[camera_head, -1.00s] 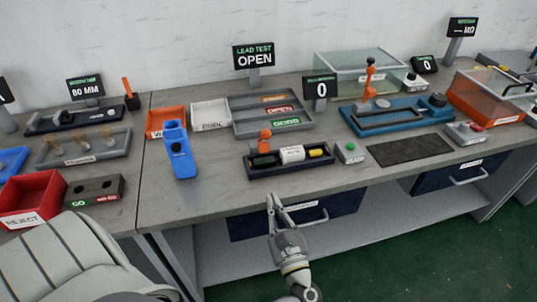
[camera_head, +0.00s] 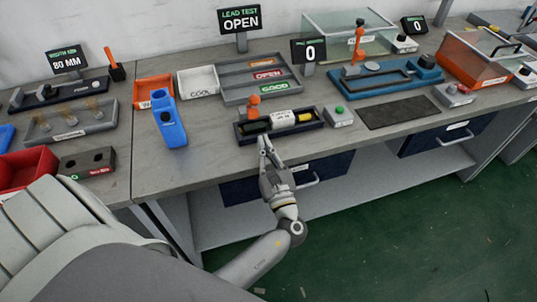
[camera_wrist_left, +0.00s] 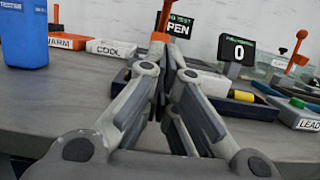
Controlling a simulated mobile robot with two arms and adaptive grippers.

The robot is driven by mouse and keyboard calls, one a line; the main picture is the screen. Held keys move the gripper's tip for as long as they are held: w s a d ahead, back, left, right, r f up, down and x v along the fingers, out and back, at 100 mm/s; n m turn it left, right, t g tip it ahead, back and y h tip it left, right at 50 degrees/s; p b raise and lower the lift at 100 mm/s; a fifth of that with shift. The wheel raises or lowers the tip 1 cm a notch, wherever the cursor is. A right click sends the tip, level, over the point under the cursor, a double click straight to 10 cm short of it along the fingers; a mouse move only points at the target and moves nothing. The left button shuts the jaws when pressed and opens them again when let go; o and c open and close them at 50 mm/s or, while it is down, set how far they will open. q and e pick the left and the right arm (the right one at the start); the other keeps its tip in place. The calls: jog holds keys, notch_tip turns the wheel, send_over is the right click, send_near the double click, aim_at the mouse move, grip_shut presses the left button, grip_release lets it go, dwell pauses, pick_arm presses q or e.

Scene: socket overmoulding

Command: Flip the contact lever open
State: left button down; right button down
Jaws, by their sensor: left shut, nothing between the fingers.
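The contact lever (camera_head: 253,106) is orange and stands upright at the left part of the dark test fixture (camera_head: 243,138). A white block (camera_head: 284,117) and a yellow piece (camera_head: 305,116) lie in the fixture. My left gripper (camera_head: 264,143) is shut and empty, at the fixture's front edge, just in front of and below the lever. In the left wrist view the fingertips (camera_wrist_left: 172,50) partly cover the fixture, with orange (camera_wrist_left: 160,36) showing right behind them. I cannot tell whether they touch anything. My right gripper is not in view.
A blue holder (camera_head: 168,125) stands left of the fixture. A green-button box (camera_head: 339,116) sits close on its right. Behind are the white COOL bin (camera_head: 197,82) and a grey sorting tray (camera_head: 235,96). A dark mat (camera_head: 398,110) lies clear on the right.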

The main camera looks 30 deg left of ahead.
pick_arm(q)
jog(key=x, duration=0.4)
jog(key=shift+r+p, duration=0.15)
jog(key=shift+p, duration=0.2)
jog(key=shift+w+a+r+p, duration=0.25)
jog(key=shift+r+p, duration=0.1)
jog(key=shift+r, duration=0.2)
jog(key=shift+w+a+r+p, duration=0.1)
jog(key=shift+a+r+p, duration=0.1)
jog(key=shift+r+p, duration=0.25)
jog(key=shift+w+a+r, duration=0.2)
jog(key=shift+w+r, duration=0.05)
jog(key=shift+r, duration=0.3)
jog(key=shift+r, duration=0.1)
